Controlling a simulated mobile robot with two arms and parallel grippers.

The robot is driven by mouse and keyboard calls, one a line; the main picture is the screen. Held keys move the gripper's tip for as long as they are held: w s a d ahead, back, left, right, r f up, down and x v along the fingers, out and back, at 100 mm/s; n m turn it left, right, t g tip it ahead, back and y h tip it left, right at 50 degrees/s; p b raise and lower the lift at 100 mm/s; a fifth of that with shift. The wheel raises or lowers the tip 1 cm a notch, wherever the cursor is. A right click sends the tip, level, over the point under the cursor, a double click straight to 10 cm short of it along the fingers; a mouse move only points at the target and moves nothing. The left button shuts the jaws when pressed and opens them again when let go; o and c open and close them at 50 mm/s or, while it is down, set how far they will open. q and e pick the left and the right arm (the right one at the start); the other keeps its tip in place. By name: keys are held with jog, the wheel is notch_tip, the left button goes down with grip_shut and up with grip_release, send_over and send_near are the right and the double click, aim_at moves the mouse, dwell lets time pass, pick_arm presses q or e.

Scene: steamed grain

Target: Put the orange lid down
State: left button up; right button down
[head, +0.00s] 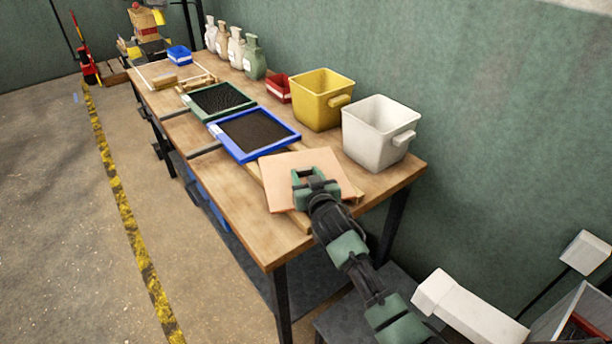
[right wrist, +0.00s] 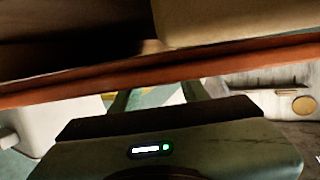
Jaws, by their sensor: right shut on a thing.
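The orange lid (head: 277,168) is a flat, pale orange square at the near end of the wooden table, in the head view. It lies over or just above some wooden strips; I cannot tell whether it rests on them. My right gripper (head: 307,173) is over the lid's middle and shut on it, covering the part it holds. In the right wrist view the lid (right wrist: 80,88) is an orange band seen nearly edge-on, across the frame in front of the gripper. My left gripper is not in view.
A blue-framed tray (head: 297,136) and a green-framed tray (head: 250,103) lie left of the lid. A white bin (head: 372,140) and a yellow bin (head: 312,100) stand behind it.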

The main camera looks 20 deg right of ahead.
jog(key=shift+r, duration=0.1)
jog(key=c, duration=0.7)
grip_release()
